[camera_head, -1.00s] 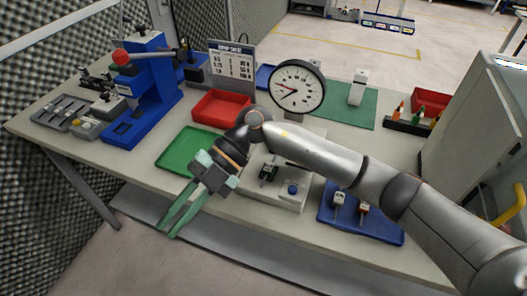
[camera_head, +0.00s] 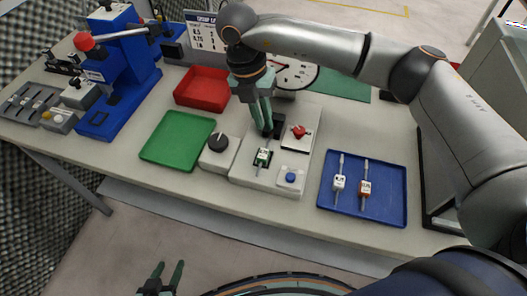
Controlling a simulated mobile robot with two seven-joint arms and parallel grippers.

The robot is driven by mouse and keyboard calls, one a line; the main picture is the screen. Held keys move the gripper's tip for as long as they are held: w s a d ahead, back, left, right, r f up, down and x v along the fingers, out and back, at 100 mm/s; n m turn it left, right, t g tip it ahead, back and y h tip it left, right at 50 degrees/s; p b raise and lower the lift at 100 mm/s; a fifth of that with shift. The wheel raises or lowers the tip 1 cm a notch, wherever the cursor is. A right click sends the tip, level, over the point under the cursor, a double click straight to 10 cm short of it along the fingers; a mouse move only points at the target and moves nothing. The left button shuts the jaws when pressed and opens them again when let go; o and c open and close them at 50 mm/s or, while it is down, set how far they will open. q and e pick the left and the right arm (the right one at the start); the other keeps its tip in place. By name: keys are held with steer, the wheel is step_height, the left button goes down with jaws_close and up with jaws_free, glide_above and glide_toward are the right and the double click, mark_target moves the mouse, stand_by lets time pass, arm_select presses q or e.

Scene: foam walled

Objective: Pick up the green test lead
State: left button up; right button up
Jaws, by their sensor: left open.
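The green test lead (camera_head: 262,158), a small green-bodied piece with a pale label and metal pins, sits upright in the white fixture (camera_head: 240,174) on the bench. My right gripper (camera_head: 267,132) points down just behind and above it, near a black block on the fixture. Its two fingers look close together from this angle, and their gap is unclear. I cannot tell whether the fingertips touch anything. My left gripper (camera_head: 166,278) is at the bottom edge, in front of the bench and away from the lead. Its fingers are apart and empty.
A blue tray (camera_head: 394,213) holds a white lead (camera_head: 339,182) and a red lead (camera_head: 365,187). A green tray (camera_head: 174,138), red bin (camera_head: 199,87) and blue press (camera_head: 122,70) stand left. A black knob (camera_head: 218,142) and dial gauge (camera_head: 296,75) are near the fixture.

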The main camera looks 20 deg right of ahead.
mark_target(268, 143)
steer(key=f, duration=0.3)
steer(key=f+p, duration=0.1)
steer(key=f, duration=0.1)
steer(key=shift+s+d, duration=0.2)
steer(key=shift+s, duration=0.15)
steer(key=shift+d+f, duration=0.1)
steer(key=shift+f, duration=0.35)
jaws_close()
steer(key=shift+r, duration=0.15)
